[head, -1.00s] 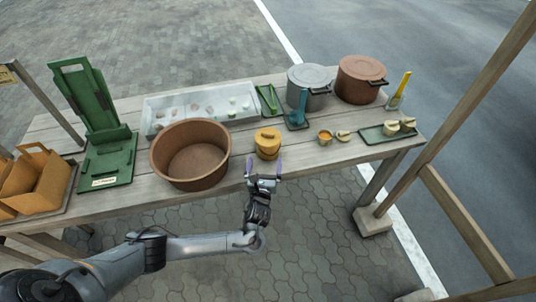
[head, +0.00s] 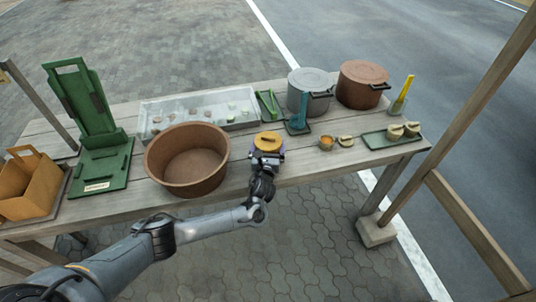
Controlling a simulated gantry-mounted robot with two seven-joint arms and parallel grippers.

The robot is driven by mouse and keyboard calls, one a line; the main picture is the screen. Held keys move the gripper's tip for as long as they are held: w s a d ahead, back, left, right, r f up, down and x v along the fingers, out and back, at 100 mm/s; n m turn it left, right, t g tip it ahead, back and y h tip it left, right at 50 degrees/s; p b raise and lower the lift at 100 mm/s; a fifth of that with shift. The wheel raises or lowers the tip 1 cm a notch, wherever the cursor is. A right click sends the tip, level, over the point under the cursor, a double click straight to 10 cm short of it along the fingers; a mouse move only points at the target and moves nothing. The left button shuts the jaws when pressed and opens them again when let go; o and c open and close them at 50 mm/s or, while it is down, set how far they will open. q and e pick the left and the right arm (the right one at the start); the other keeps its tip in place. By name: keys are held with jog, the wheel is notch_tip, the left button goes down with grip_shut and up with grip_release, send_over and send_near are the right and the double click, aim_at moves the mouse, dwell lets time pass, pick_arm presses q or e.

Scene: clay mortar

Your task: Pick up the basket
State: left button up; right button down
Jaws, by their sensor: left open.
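A small round yellow lidded pot, perhaps the basket (head: 267,141), stands near the table's front edge, right of the large brown tub. My left gripper (head: 266,156) is at its near side, open, with its fingers around or beside the lower part; the exact contact is hidden. The gripper covers the lower front of the basket, and its lid still shows above. My right gripper is not in view.
The brown tub (head: 187,160) stands close on the left. A clear tray (head: 200,106) lies behind, with a green scoop (head: 299,124), a grey pot (head: 312,90) and a copper pot (head: 362,84) behind right. A small orange cup (head: 326,143) stands to the right.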

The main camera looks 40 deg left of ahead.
pick_arm(q)
jog(key=shift+w+a, duration=0.15)
jog(key=shift+w, duration=0.05)
jog(key=shift+c, duration=0.3)
jog(key=c, duration=0.6)
